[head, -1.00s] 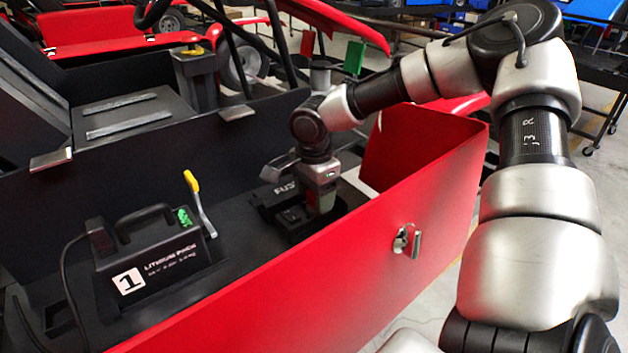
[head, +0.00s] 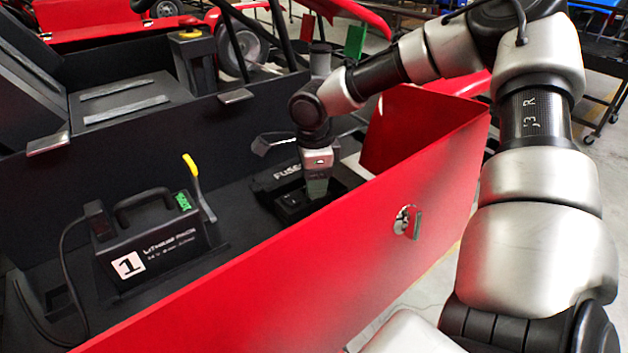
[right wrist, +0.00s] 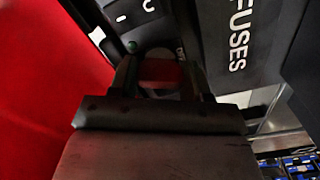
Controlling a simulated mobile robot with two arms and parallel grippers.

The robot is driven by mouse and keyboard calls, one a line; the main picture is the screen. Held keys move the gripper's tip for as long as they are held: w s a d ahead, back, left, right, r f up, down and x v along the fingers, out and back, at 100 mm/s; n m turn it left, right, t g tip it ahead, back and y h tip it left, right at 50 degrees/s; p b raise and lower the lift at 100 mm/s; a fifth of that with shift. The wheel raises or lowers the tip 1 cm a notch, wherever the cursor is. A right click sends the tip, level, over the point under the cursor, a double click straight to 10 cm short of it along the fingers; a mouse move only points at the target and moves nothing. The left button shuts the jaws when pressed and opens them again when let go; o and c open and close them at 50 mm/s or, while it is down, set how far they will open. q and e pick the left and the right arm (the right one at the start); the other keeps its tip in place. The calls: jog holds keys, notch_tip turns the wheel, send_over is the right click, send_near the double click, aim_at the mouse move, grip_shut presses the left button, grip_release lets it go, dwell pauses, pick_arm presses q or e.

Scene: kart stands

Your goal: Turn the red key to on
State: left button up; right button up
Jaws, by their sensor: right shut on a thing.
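The red key (right wrist: 160,72) shows in the right wrist view between the fingers of my right gripper (right wrist: 161,80), which is shut on it. It sits at a dark panel (right wrist: 130,22) with white markings, mostly hidden by the gripper; I cannot read the key's position. In the head view my right gripper (head: 317,188) points down into a black box inside the red side panel. The key is hidden there. My left gripper is not in view.
The red side panel (head: 330,265) stands close in front of my right gripper, with a metal latch (head: 407,222) on it. A box marked FUSES (right wrist: 238,35) is beside the switch panel. A black lithium pack (head: 150,245) with a yellow-tipped lever (head: 195,180) stands to the left.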

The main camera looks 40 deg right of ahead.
jog(key=shift+m, duration=0.4)
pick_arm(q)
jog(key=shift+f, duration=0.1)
